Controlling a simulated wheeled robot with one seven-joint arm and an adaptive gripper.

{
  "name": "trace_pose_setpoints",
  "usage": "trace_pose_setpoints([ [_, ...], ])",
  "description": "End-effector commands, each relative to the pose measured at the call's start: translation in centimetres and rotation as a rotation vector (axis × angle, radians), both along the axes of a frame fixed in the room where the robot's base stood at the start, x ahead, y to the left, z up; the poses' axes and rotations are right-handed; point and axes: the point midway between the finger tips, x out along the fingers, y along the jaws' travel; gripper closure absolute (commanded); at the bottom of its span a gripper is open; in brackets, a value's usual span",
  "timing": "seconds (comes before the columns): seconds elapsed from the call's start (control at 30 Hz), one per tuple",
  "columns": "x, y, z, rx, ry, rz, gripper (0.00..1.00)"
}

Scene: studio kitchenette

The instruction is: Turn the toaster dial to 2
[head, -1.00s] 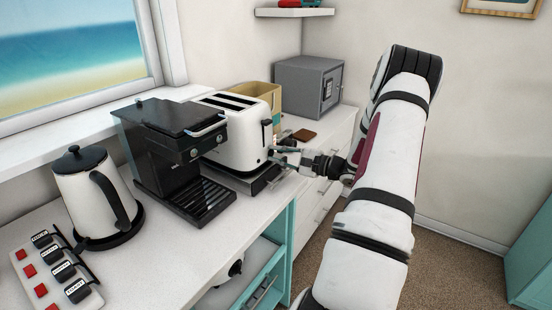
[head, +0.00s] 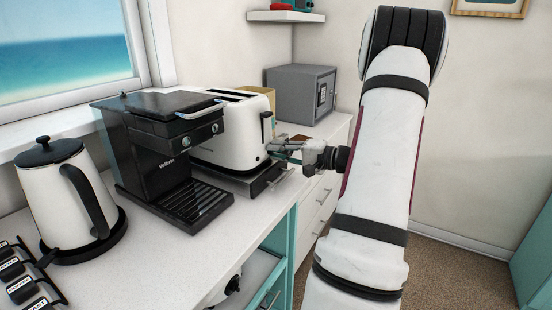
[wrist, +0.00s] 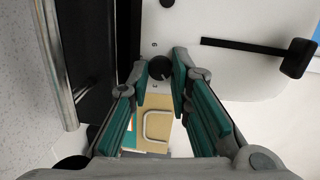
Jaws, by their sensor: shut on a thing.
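The white toaster (head: 222,135) stands on the counter with its control end facing my arm. My gripper (head: 281,148) is at that end, low beside the black lever. In the wrist view the round dark dial (wrist: 160,68) sits between the fingertips of my gripper (wrist: 158,72), which are shut on it. The toaster's white end face (wrist: 240,75) fills the upper right there, with the black lever knob (wrist: 300,58) at right. In the head view my gripper covers the dial. No number setting can be read.
A black coffee machine (head: 160,140) stands close left of the toaster, its metal handle (wrist: 57,70) at left in the wrist view. A kettle (head: 65,190) is further left. A grey safe (head: 303,93) and a tan box (head: 256,91) are behind. Bare floor lies right.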

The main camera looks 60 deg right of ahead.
Motion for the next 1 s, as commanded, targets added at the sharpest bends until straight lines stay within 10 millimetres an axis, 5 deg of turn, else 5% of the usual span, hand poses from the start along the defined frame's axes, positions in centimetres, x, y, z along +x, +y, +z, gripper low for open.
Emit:
trace_pose_setpoints([
  [0.5, -0.06, 0.03, -0.02, -0.018, 0.0, 0.0, 1.0],
  [0.53, -0.06, 0.03, -0.02, -0.018, 0.0, 0.0, 0.79],
  [0.6, -0.05, 0.03, -0.02, -0.018, 0.0, 0.0, 0.63],
  [1.0, -0.45, -0.09, 0.03, -0.018, 0.0, -0.001, 0.61],
])
